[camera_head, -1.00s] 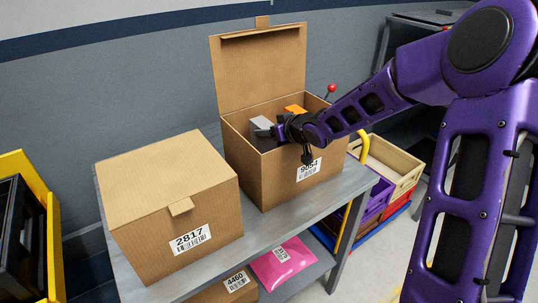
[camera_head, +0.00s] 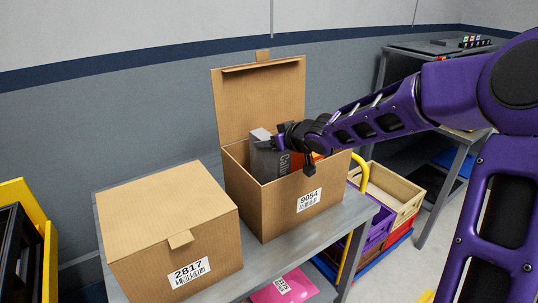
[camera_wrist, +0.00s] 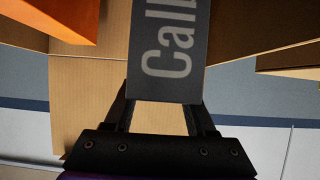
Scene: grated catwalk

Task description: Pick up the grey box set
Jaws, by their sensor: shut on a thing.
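The grey box set (camera_head: 266,160) is a dark grey box with a lighter end and pale lettering that begins "Cali". My gripper (camera_head: 290,135) is shut on it. In the head view the box is upright at the mouth of the open cardboard box 9054 (camera_head: 292,213), with its lower part hidden behind the front wall. In the wrist view the grey box set (camera_wrist: 168,45) stands between the two fingers of my gripper (camera_wrist: 164,100), lettering towards the camera.
An orange thing (camera_head: 298,160) is beside the grey box inside the carton, also in the wrist view (camera_wrist: 50,18). The carton's lid stands up behind. A closed carton 2817 (camera_head: 170,225) is to the left on the grey table (camera_head: 262,262). Crates (camera_head: 392,190) stand to the right.

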